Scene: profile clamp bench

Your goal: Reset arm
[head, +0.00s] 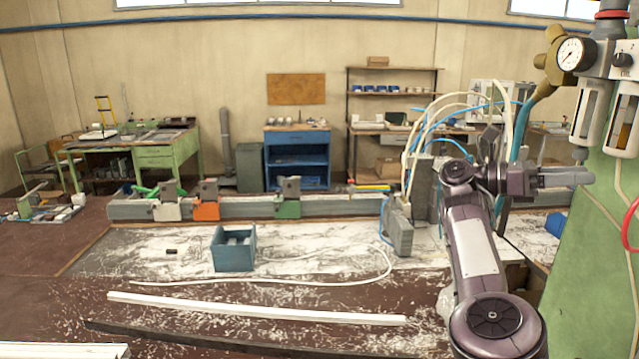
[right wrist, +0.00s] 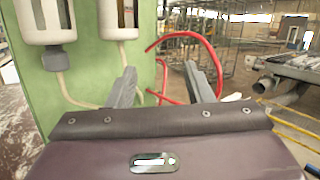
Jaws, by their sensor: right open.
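My right arm rises from the bottom right of the head view, and its gripper (head: 568,178) points right, held up in front of the green machine column. In the right wrist view the two fingers of the right gripper (right wrist: 172,88) stand apart with nothing between them. Behind them are red and pale hoses and the green column. The fingers appear clear of the column, but the exact gap cannot be told. My left gripper is not in view.
A green column (head: 590,240) with gauge and filter bowls stands close at right. A clamp rail (head: 335,207) crosses the bench. A blue bin (head: 233,250), a pale hose (head: 330,280) and a white profile (head: 250,309) lie nearer.

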